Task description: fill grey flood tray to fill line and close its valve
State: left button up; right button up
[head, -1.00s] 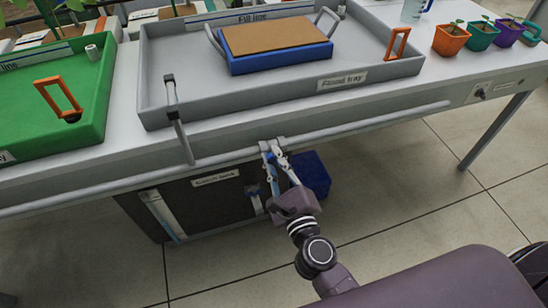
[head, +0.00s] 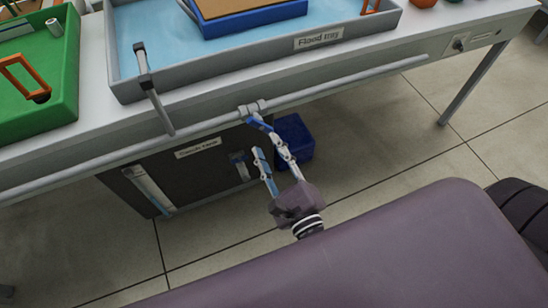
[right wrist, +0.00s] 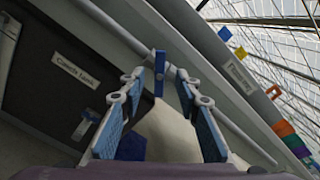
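The grey flood tray (head: 210,72) is on the bench at the top of the head view, with light blue water (head: 140,30) over its floor. The water's level against the fill line cannot be read; that line is out of frame. The valve (head: 252,108) is on the pipe below the tray's front, and its blue lever (head: 262,124) hangs down. The lever also shows in the right wrist view (right wrist: 159,72). My right gripper (head: 266,145) is open and empty, its fingertips just short of the lever, one on each side in the wrist view. My left gripper is out of view.
A blue block with a brown top (head: 255,22) sits in the tray. A green tray (head: 60,105) stands at the left. Below the bench are a dark catch tank (head: 200,175) and a blue box (head: 293,138). The pipe (head: 350,87) runs along the bench front.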

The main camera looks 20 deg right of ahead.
jog(key=shift+s, duration=1.5)
dwell(6.5)
